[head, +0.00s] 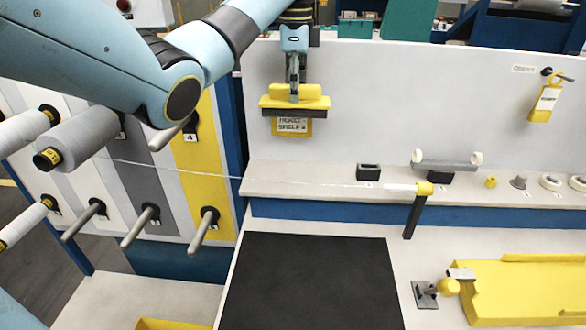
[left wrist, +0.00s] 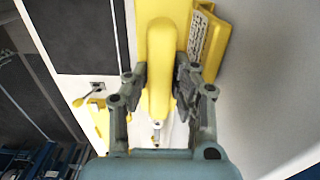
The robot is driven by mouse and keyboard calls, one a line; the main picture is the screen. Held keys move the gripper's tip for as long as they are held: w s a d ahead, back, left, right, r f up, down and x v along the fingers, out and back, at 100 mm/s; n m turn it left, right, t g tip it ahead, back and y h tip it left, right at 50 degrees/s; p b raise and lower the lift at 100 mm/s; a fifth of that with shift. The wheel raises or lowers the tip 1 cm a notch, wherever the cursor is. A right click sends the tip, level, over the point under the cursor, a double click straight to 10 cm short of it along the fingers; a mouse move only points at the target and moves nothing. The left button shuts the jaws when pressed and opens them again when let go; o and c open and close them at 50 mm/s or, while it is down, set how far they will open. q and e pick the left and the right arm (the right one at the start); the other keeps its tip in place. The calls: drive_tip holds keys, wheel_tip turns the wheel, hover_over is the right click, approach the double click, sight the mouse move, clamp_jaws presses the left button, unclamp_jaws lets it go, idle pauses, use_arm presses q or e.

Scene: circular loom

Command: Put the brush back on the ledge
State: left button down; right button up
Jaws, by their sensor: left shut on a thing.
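My left gripper (head: 294,84) is shut on the brush (head: 295,101), which has a yellow handle and a dark strip along its underside. The brush is level in front of the white back panel. In the left wrist view both fingers of my left gripper (left wrist: 160,78) close on the yellow handle of the brush (left wrist: 158,95). The long pale ledge (head: 320,178) runs along the foot of the panel, below the brush and apart from it in the picture. A yellow printed sign (head: 292,128) shows just under the brush. My right gripper is not in view.
A dark block (head: 368,172), a grey roller (head: 446,165) and several small parts stand on the ledge. A thread crosses from a grey spool (head: 78,138) to a yellow-tipped post (head: 411,212). A yellow tag (head: 545,102) hangs at right. The black mat (head: 315,285) is clear.

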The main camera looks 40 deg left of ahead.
sight(294, 112)
use_arm(q)
wheel_tip(294, 112, down, 6)
drive_tip(key=b, duration=0.3)
drive_tip(key=shift+s+r, duration=0.15)
drive_tip(key=shift+r, duration=0.1)
wheel_tip(294, 112, down, 12)
drive_tip(key=shift+r+p, duration=0.2)
drive_tip(key=shift+p, duration=1.05)
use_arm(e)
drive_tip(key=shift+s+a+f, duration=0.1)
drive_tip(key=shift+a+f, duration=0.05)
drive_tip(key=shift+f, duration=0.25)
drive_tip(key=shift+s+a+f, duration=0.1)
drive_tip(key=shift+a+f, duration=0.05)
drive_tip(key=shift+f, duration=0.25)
use_arm(q)
drive_tip(key=shift+f, duration=0.15)
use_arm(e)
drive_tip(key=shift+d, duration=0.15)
use_arm(q)
drive_tip(key=c, duration=1.5)
unclamp_jaws()
drive_tip(key=shift+o, duration=0.5)
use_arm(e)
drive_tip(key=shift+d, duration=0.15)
